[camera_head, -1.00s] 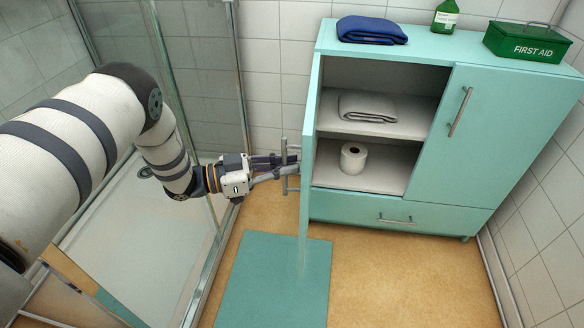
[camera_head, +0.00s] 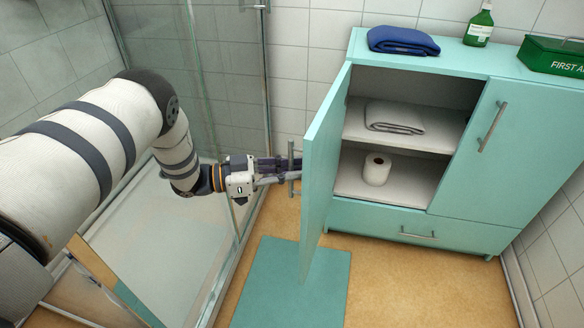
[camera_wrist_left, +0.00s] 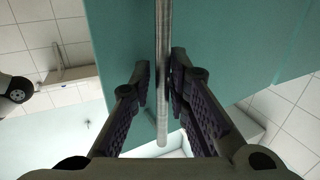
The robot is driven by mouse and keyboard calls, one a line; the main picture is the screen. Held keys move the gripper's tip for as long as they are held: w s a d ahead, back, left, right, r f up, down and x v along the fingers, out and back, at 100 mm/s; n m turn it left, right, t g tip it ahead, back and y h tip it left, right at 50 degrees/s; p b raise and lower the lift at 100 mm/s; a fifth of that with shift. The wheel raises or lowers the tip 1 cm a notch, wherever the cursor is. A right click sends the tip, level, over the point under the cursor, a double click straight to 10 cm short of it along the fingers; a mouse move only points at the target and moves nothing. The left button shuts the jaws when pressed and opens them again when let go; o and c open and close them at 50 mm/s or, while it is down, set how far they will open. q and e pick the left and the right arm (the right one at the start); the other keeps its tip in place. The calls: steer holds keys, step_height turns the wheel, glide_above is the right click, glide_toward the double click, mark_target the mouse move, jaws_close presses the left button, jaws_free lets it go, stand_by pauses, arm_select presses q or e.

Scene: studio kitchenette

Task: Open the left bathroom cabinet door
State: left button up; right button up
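The left cabinet door (camera_head: 325,150) stands wide open, swung out to the left, with its inner face turned toward the head camera. Its metal bar handle (camera_head: 291,168) is on the outer side and shows upright in the left wrist view (camera_wrist_left: 163,70). My left gripper (camera_head: 286,169) is at this handle. In the wrist view the left gripper's fingers (camera_wrist_left: 161,85) are drawn in close on both sides of the bar. The teal cabinet (camera_head: 480,215) shows its open compartment, and its right door (camera_head: 497,150) is shut. My right gripper is not in view.
A folded grey towel (camera_head: 394,117) and a paper roll (camera_head: 376,170) sit on the shelves. A blue towel (camera_head: 403,41), green bottle (camera_head: 479,25) and first aid box (camera_head: 552,57) stand on top. The glass shower screen (camera_head: 225,110) is close left of my gripper; a teal mat (camera_head: 290,285) lies below.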

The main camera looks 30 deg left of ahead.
mark_target(291, 140)
arm_select(q)
steer(key=shift+o, duration=0.5)
steer(key=shift+w+r, duration=0.1)
steer(key=shift+r, duration=0.1)
step_height(291, 140, up, 10)
steer(key=shift+f, duration=0.1)
